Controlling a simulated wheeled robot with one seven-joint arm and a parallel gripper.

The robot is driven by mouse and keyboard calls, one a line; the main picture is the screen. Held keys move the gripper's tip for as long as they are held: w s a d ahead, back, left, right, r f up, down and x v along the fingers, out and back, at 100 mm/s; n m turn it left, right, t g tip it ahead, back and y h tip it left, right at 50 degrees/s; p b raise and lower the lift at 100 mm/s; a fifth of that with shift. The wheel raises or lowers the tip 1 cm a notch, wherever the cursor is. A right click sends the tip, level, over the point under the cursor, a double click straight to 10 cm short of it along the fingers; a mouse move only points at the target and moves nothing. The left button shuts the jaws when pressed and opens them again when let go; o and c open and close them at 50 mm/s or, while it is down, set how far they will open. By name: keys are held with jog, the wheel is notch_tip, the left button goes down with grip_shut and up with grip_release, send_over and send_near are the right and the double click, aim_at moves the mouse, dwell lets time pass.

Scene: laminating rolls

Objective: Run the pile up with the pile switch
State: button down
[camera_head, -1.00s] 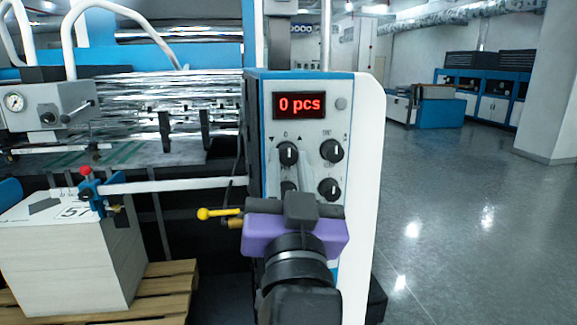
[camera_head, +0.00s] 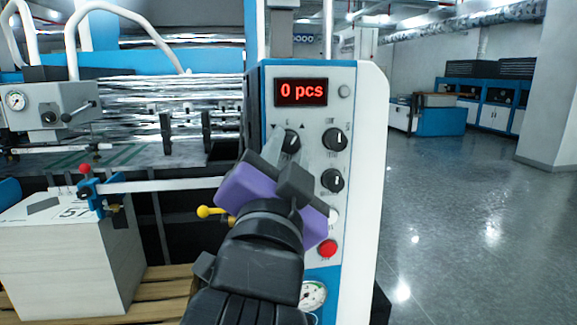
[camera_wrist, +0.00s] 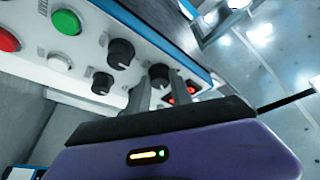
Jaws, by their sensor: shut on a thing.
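The pile switch (camera_head: 291,139) is a round black knob with a white mark, at the upper left of the panel between a down and an up arrow. My gripper (camera_head: 285,152) is tilted, and its two grey fingers are shut on this knob, partly covering it. In the wrist view the switch (camera_wrist: 160,73) shows between the fingertips (camera_wrist: 160,84). The pile (camera_head: 62,262) is a block of pale sheets at the lower left, with a printed top sheet.
Other black knobs (camera_head: 333,140) sit close to the right of my fingers. A red button (camera_head: 327,248) and a gauge (camera_head: 313,295) are below. The floor (camera_head: 460,230) at right is clear.

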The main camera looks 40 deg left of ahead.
jog(key=shift+m+h+b, duration=0.7)
jog(key=shift+m+b, duration=0.1)
jog(key=shift+m, duration=1)
jog(key=c, duration=1.1)
grip_release()
jog(key=shift+g, duration=0.3)
jog(key=shift+c, duration=0.2)
jog(key=shift+r, duration=0.1)
jog(key=shift+s, duration=0.15)
jog(key=b+v, duration=0.1)
jog(key=v, duration=0.6)
jog(key=shift+s+b, duration=0.3)
jog(key=shift+b, duration=0.1)
jog(key=shift+d, duration=0.1)
